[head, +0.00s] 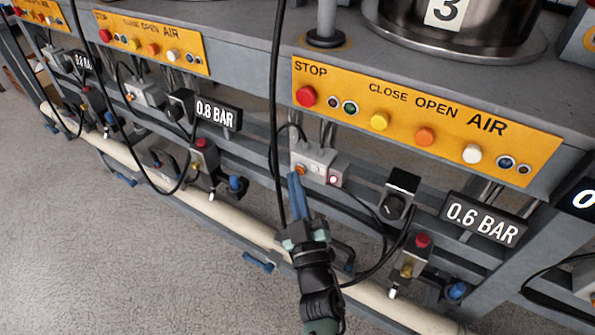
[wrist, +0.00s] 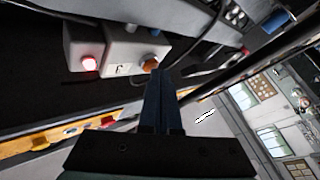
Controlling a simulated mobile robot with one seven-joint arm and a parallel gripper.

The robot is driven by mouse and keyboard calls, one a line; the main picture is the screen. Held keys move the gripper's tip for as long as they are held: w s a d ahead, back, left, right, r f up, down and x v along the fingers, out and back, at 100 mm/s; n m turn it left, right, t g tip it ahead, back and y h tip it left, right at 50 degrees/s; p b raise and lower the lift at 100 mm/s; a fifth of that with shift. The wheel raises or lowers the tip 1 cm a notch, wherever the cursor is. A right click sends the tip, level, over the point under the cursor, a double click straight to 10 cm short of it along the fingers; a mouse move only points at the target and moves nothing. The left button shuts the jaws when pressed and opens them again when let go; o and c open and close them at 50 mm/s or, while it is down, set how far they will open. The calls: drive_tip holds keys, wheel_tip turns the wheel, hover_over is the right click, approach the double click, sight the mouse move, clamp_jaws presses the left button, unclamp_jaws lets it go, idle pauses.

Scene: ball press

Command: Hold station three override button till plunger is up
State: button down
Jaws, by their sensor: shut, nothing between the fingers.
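The station three panel (head: 425,118) is yellow, under a metal vessel (head: 450,25) marked 3. Below it hangs a small grey box (head: 316,158) with an orange button (head: 300,170) and a lit red lamp or button (head: 334,180) beside it. No override label is legible. My gripper (head: 294,177) is shut and empty, its blue fingers pointing up at the orange button. In the wrist view the fingertips (wrist: 158,74) overlap the edge of the orange button (wrist: 151,63); I cannot tell whether they touch. The lit red one (wrist: 89,63) shows there too. The plunger's height cannot be told.
A 0.6 BAR display (head: 482,218), a black knob box (head: 399,194) and a red-capped valve (head: 418,255) are to the right. Black cables hang around my arm. A cream pipe (head: 235,221) runs below. Floor at left is clear.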

idle(0.4)
drive_tip(key=shift+s+a, duration=0.5)
drive_tip(key=shift+s, duration=0.2)
drive_tip(key=s+a, duration=0.1)
drive_tip(key=s, duration=0.1)
drive_tip(key=s+a, duration=0.2)
idle(0.3)
idle(0.4)
